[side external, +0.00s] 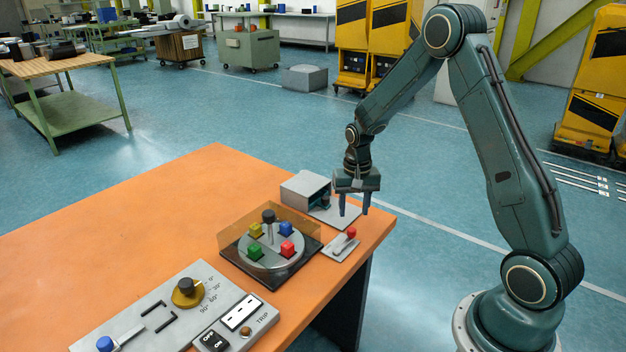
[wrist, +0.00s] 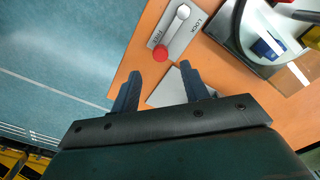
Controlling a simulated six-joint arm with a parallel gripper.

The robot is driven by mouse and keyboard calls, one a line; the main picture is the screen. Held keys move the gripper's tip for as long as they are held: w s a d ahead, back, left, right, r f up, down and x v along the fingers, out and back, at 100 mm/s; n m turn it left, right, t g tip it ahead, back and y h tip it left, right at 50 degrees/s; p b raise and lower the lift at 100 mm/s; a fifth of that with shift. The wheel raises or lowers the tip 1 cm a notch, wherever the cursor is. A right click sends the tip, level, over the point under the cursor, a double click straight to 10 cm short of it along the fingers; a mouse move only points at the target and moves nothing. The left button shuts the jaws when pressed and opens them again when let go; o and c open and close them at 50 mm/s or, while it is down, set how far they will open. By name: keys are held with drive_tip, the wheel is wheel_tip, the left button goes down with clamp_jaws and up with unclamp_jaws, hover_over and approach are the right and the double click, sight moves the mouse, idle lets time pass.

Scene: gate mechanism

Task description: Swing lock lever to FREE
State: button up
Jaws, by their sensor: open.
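The lock lever (wrist: 175,30) is a light metal bar with a red knob (wrist: 160,53), on a small grey plate lettered FREE and LOCK. In the wrist view it runs from its pivot at the top down-left between the two words; which setting it is in I cannot tell for sure. In the side view the red knob (side external: 351,233) is near the table's right edge. My gripper (side external: 354,207) is open and empty above the table, up and slightly right of the knob. In the wrist view its fingertips (wrist: 160,71) lie just below the knob, apart from it.
A round turntable (side external: 270,262) with several coloured blocks and a clear guard stands left of the lever. A grey open box (side external: 303,189) stands behind. A control panel (side external: 170,318) lies at the front. The orange table (side external: 120,225) is clear at left.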

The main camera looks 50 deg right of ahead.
sight(352, 230)
wheel_tip(352, 230, up, 7)
idle(0.3)
idle(0.4)
drive_tip(key=s+a+r+n+t, duration=0.1)
drive_tip(key=s+a+r+n, duration=0.1)
drive_tip(key=s+a+r, duration=0.4)
drive_tip(key=s+a+r+n+t, duration=0.2)
drive_tip(key=a+r, duration=0.1)
drive_tip(key=r, duration=0.4)
drive_tip(key=s+a+r+n+t, duration=0.1)
drive_tip(key=s+a+r+n, duration=0.1)
drive_tip(key=s, duration=0.5)
drive_tip(key=s+a+r+n+t, duration=0.1)
drive_tip(key=s+a+r+n, duration=0.1)
drive_tip(key=s+a, duration=0.3)
drive_tip(key=s+n, duration=0.1)
drive_tip(key=s, duration=0.1)
drive_tip(key=shift+s+a+t, duration=0.15)
drive_tip(key=shift+s+t, duration=0.15)
